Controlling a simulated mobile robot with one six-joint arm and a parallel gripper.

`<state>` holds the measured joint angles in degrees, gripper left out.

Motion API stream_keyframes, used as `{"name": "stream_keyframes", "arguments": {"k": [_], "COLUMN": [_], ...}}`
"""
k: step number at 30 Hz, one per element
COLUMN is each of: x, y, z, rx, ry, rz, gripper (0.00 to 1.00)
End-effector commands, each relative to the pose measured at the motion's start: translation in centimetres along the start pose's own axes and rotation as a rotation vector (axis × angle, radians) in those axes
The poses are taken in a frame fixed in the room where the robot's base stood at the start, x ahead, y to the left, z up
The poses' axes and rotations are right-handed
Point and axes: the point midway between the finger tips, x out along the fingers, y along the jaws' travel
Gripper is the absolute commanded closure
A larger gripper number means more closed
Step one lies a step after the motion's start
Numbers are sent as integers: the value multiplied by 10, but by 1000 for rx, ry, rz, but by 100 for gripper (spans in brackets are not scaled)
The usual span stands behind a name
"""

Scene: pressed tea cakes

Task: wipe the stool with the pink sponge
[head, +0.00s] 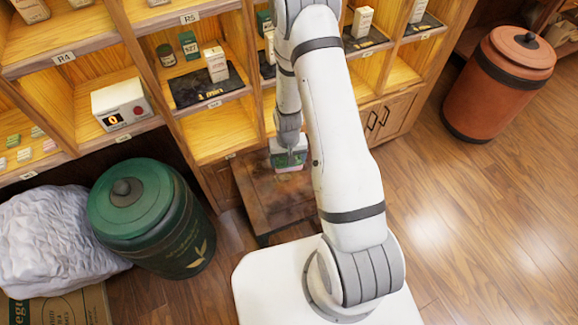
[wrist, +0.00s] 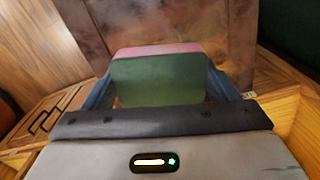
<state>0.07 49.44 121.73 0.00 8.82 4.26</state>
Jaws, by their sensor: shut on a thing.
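The wooden stool (head: 262,200) stands low in front of the shelf unit, left of my arm. Its brown top has dark, smeary patches, and the right part is hidden behind my arm. My gripper (head: 289,157) points down over the back part of the stool top. It is shut on the sponge (wrist: 158,82), which shows a green body and a pink layer at its far edge. The stool top (wrist: 180,22) also shows beyond the sponge in the wrist view. I cannot tell whether the sponge touches the stool.
Wooden shelves with boxes, tins and a digital scale (head: 122,104) rise behind the stool. A green lidded canister (head: 150,215) and a white wrapped bundle (head: 55,240) stand to the left. An orange canister (head: 500,85) is far right. The floor on the right is clear.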

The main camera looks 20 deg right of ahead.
Motion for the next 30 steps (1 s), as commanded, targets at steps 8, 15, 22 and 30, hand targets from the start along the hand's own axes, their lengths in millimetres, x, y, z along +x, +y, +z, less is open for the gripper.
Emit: {"name": "stream_keyframes", "arguments": {"k": [8, 15, 22, 30], "x": [31, 41, 43, 44], "y": [0, 2, 3, 3], "z": [-12, -12, -9, -7], "rx": [197, 370, 484, 518], "ry": [6, 5, 2, -1], "rz": [-1, -1, -1, 0], "gripper": [38, 38, 38, 38]}}
